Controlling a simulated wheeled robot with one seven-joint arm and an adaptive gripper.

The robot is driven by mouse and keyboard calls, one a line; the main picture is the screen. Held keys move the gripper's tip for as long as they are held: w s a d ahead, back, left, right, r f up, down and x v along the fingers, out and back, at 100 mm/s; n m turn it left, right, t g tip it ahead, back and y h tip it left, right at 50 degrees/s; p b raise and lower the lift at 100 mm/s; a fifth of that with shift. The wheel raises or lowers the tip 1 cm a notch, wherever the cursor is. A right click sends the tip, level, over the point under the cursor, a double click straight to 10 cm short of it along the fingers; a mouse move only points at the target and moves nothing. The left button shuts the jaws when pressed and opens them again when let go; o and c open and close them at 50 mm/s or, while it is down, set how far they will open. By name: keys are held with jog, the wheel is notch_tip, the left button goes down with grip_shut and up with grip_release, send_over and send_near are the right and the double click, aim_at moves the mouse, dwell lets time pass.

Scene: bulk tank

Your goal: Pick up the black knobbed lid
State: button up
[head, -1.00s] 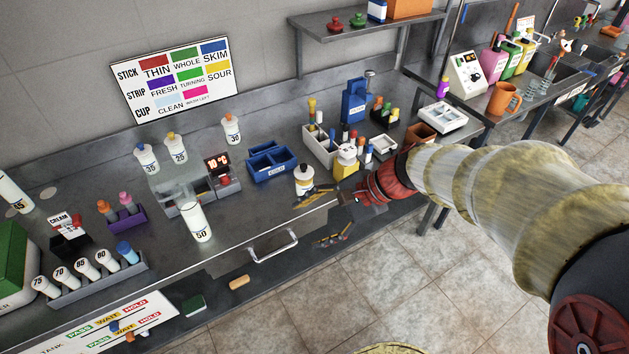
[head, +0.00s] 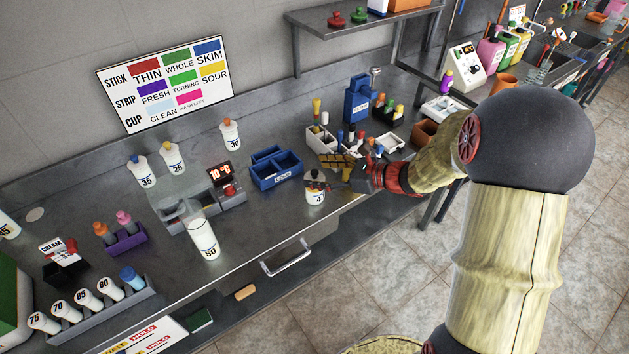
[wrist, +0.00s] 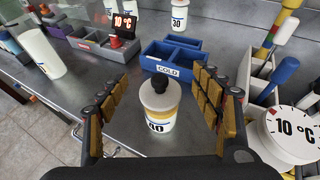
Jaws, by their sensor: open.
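The black knobbed lid (wrist: 160,84) sits on a white bottle (wrist: 160,122) with a yellow band and a number ending in 0. The bottle stands upright on the steel counter. It also shows in the head view (head: 316,198), where my gripper partly hides its top. My gripper (wrist: 160,88) is open in the wrist view, with one yellow-padded finger left of the lid and one right of it. Clear gaps show on both sides. In the head view my gripper (head: 335,178) comes in from the right at lid height.
A blue COLD box (wrist: 172,55) stands just behind the bottle. A round 10 °C dial (wrist: 290,128) is close on the right, beside a white tray of coloured sticks. A tall white bottle marked 50 (head: 203,236) stands left. The counter's front edge is near.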

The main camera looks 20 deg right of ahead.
jog(key=shift+x, duration=1)
jog(key=c, duration=0.3)
jog(key=c, duration=1.1)
